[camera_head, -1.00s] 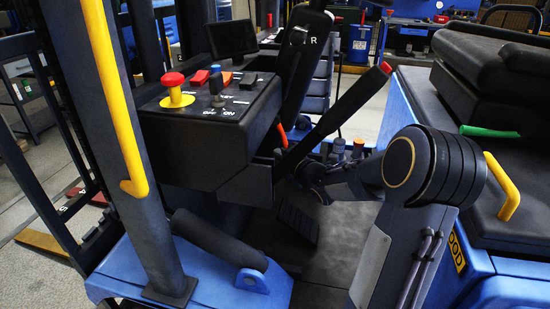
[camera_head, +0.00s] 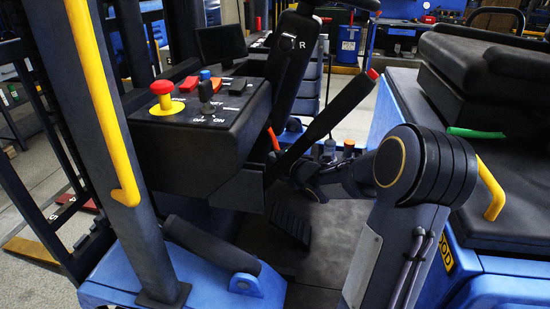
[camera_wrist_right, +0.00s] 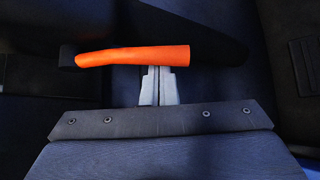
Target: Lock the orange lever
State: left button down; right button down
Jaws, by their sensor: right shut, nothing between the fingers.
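The orange lever (camera_head: 273,139) shows as a short, slanted piece under the right side of the dark control console in the head view. In the right wrist view the orange lever (camera_wrist_right: 132,56) lies nearly level across the picture, with a dark base at its left end. My right gripper (camera_wrist_right: 158,72) is shut and empty. Its pale fingertips are at the lever's lower edge, near its right end; I cannot tell whether they touch it. In the head view my right forearm reaches under the console, and the fingers are hard to make out. My left gripper is not in view.
The console (camera_head: 205,130) carries a red knob on a yellow base (camera_head: 162,92) and small switches. A long black lever with a red tip (camera_head: 372,74) slants close above my right wrist. A black seat (camera_head: 470,180) is at right; a pillar with a yellow handrail (camera_head: 100,90) is at left.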

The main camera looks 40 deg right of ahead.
jog(key=shift+s+d+r, duration=0.15)
jog(key=s+d+r+n+g+h+p, duration=0.1)
jog(key=s+d+r+n+g+p, duration=0.1)
jog(key=p, duration=0.7)
jog(key=shift+s+d+r+n+g, duration=0.3)
jog(key=shift+s+d+r+g, duration=0.55)
jog(key=shift+r, duration=0.75)
jog(key=shift+s+a, duration=0.15)
jog(key=shift+a, duration=0.1)
